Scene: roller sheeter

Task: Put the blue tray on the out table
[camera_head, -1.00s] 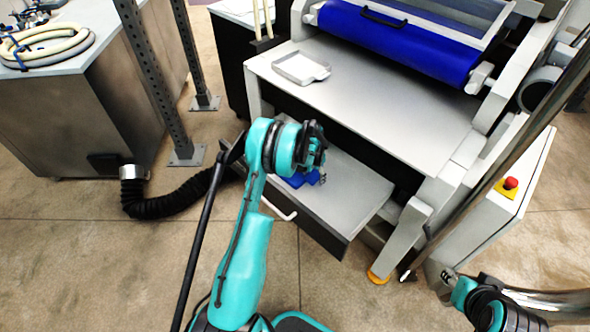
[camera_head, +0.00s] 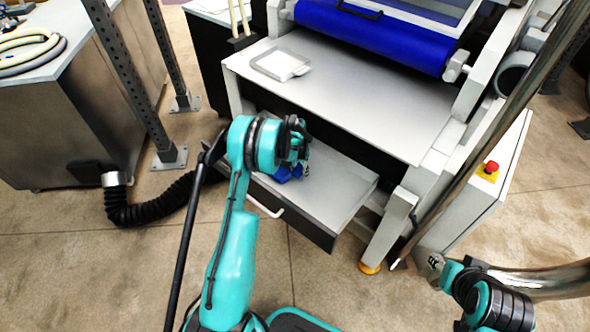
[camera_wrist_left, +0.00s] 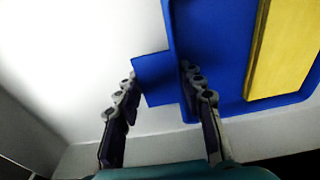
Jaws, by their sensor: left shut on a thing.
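The blue tray (camera_wrist_left: 213,60) fills the upper right of the left wrist view, with a yellow slab (camera_wrist_left: 283,45) lying in it. My left gripper (camera_wrist_left: 158,76) is shut on the tray's flat blue tab, one finger on each side. In the head view only a small blue part of the tray (camera_head: 287,174) shows below my left gripper (camera_head: 299,150), at the open drawer; the rest is hidden by my arm. The machine's flat grey table (camera_head: 370,110) is above the drawer. My right arm's end (camera_head: 438,263) is at the lower right, too small to read.
The drawer (camera_head: 335,190) stands pulled out under the table. A pale shallow tray (camera_head: 281,64) lies on the table's far left. The blue roller (camera_head: 380,38) is behind. A steel post and a red stop button (camera_head: 491,167) are at the right.

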